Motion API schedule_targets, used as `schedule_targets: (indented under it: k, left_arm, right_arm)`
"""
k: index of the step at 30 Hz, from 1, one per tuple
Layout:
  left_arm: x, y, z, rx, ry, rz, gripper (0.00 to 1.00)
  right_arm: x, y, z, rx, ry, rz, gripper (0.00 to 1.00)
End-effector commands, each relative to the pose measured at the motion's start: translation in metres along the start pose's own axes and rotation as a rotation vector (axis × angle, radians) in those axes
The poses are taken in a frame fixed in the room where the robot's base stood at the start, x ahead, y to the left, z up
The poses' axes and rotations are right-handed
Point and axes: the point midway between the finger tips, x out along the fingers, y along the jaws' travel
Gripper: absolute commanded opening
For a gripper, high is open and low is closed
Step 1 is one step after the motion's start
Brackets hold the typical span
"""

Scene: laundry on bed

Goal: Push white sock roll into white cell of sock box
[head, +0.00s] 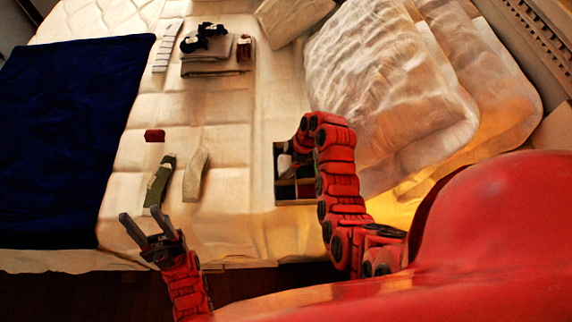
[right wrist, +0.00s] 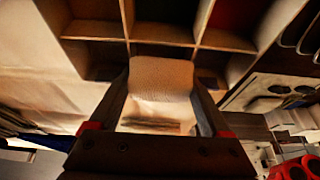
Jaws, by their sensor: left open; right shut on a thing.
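The sock box (head: 277,184) stands on the bed just right of the middle in the head view, and its divided cells (right wrist: 165,34) fill the top of the right wrist view. My right gripper (right wrist: 161,90) is shut on the white sock roll (right wrist: 162,76), which lies between its fingers at the near edge of a middle cell. How deep the roll sits is hard to tell. In the head view the white sock roll (head: 284,163) shows at the box's left side, and my right arm hides part of the box. My left gripper (head: 138,212) is open and empty near the bed's front edge.
A green sock (head: 158,182) and a cream sock (head: 195,175) lie flat beyond my left gripper. A small red roll (head: 154,136) lies behind them. A dark blue cover (head: 65,140), folded clothes (head: 215,66) and pillows (head: 390,85) lie around.

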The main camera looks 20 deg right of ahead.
Motion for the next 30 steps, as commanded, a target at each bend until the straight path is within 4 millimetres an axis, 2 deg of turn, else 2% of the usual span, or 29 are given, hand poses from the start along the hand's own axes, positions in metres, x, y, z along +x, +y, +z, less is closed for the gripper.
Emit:
schedule_targets:
  k: [2,3,6,16,22,24,30]
  left_arm:
    - [0.000,0.000,0.000,0.000,0.000,0.000,0.50]
    - [0.000,0.000,0.000,0.000,0.000,0.000,0.50]
    - [0.000,0.000,0.000,0.000,0.000,0.000,0.50]
    - [-0.002,0.000,0.000,0.000,0.000,0.000,0.50]
    - [-0.010,0.001,0.002,0.000,0.000,0.000,0.50]
    - [0.021,-0.001,-0.004,0.000,0.000,0.000,0.50]
    - [0.061,-0.003,-0.011,0.000,0.000,0.000,0.50]
  right_arm:
    - [0.000,0.000,0.000,0.000,0.000,0.000,0.29]
    - [0.000,0.000,0.000,0.000,0.000,0.001,0.83]
    - [0.000,0.000,0.000,0.000,0.000,0.001,1.00]
    - [-0.004,0.001,0.000,0.000,0.000,0.002,1.00]
    - [-0.032,0.002,0.001,0.000,0.000,0.009,1.00]
    - [-0.064,0.001,-0.004,0.001,-0.003,0.005,1.00]
    - [-0.110,0.000,-0.004,0.000,-0.003,0.002,1.00]
